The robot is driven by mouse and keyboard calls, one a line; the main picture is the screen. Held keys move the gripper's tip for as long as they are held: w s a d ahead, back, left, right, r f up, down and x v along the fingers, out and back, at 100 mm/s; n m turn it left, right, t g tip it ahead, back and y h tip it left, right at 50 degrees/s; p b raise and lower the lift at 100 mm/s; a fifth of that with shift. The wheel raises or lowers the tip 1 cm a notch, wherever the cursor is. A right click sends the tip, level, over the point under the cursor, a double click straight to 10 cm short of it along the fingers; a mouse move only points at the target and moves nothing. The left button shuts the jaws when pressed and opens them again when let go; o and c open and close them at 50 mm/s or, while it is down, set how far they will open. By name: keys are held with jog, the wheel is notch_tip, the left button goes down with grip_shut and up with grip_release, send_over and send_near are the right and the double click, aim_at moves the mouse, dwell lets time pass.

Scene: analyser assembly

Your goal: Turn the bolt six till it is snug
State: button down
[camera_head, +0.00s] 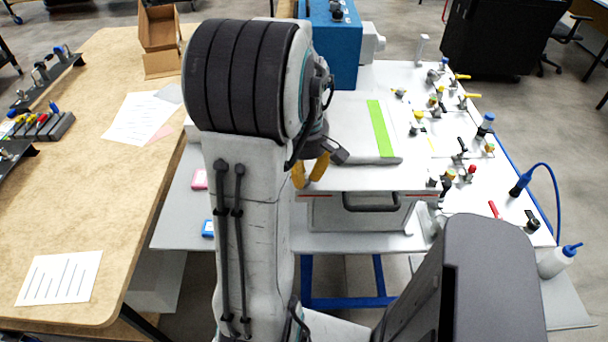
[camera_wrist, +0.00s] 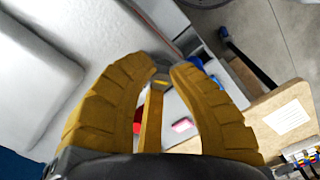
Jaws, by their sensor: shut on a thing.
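In the head view the bolt is too small and covered to make out.
A grey lid with a green strip (camera_head: 380,128) lies on the analyser, right of my gripper. A blue unit (camera_head: 333,55) stands behind. The white bench (camera_head: 455,130) at right holds several small fittings. A wooden table (camera_head: 100,200) is at left, its middle mostly clear.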

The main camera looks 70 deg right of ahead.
jog(key=m, duration=0.5)
jog(key=shift+a+f+m+b, duration=0.1)
jog(key=shift+a+m+b, duration=0.1)
jog(key=shift+m+b, duration=0.1)
jog(key=m, duration=0.5)
jog(key=m+b, duration=0.1)
jog(key=m, duration=0.4)
jog(key=shift+a+m, duration=0.1)
jog(key=shift+m, duration=0.3)
jog(key=m, duration=0.5)
jog(key=shift+w, duration=0.15)
jog(key=m, duration=0.5)
jog(key=shift+m, duration=0.4)
jog(key=m, duration=0.4)
jog(key=shift+w+d, duration=0.1)
jog(key=shift+d, duration=0.1)
jog(key=m, duration=0.5)
jog(key=shift+d+m, duration=0.15)
jog(key=shift+m, duration=0.25)
jog(key=m, duration=0.4)
jog(key=shift+d+r+m, duration=0.2)
jog(key=shift+r+m, duration=0.05)
jog(key=shift+m, duration=0.15)
